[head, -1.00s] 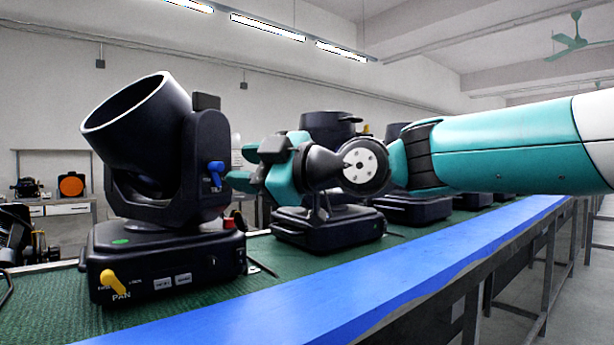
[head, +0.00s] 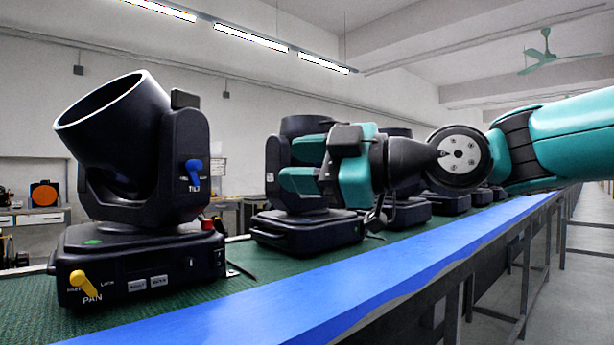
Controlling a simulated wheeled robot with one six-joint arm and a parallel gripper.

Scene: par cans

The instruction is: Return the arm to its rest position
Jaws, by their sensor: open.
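My gripper (head: 292,165) is in the middle of the head view, teal and black, with its two teal fingers pointing left. The fingers are apart with nothing between them. It is in the air in front of the second par can (head: 315,226) and hides part of it. The nearest par can (head: 142,190) stands to the left of my gripper, with clear space between them. Its head is tilted up. It has a blue TILT lever (head: 194,172) on its side and a yellow PAN lever (head: 84,283) on its base.
Several more black par cans (head: 447,203) stand in a row along the green-topped bench (head: 30,305). A blue strip (head: 330,290) runs along the bench's front edge. The aisle floor (head: 585,250) to the right is clear.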

